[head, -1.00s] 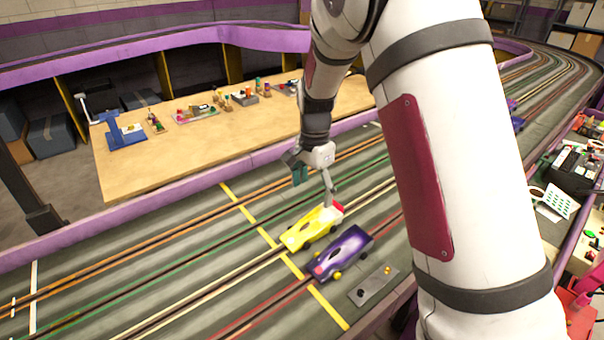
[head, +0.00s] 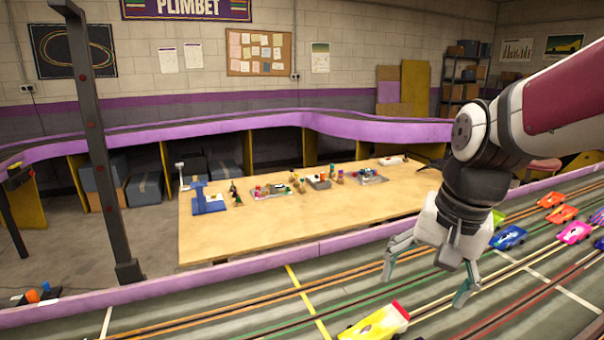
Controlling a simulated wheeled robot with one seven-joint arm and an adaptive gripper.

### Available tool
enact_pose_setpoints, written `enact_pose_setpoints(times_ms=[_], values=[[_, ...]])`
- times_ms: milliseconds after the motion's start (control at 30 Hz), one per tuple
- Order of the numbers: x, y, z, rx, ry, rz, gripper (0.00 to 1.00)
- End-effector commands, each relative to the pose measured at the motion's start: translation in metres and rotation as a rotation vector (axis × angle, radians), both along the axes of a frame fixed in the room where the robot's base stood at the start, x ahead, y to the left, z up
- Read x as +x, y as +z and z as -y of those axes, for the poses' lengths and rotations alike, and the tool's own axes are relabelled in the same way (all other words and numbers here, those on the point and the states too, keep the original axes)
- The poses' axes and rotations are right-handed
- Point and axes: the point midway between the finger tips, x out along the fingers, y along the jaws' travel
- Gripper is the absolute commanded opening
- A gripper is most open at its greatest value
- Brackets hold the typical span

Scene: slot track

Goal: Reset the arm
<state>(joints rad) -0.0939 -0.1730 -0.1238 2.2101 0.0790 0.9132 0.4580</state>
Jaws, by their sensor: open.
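My gripper (head: 426,288) hangs over the slot track (head: 262,318) at the right of the head view, fingers pointing down. Its two fingers are spread wide, with nothing between them. My arm comes in from the upper right. A yellow slot car (head: 376,325) with a red end sits on the track below and to the left of the gripper, apart from it. The car is partly cut off by the bottom edge.
A wooden workbench (head: 240,236) with small parts and trays stands behind the purple track wall (head: 250,257). Several coloured cars, including a blue one (head: 509,237) and a pink one (head: 574,232), are on the track at right. A dark post (head: 95,150) stands at left.

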Motion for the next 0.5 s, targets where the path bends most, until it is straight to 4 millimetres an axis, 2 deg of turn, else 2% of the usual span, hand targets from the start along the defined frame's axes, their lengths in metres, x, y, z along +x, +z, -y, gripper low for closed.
enact_pose_setpoints(times_ms=[33, 200, 500], values=[[-0.016, 0.010, 0.001, -0.009, 0.037, 0.022, 0.80], [-0.062, 0.028, 0.002, -0.056, 0.177, 0.078, 0.80], [-0.136, 0.040, 0.005, -0.167, 0.400, 0.161, 0.80]])
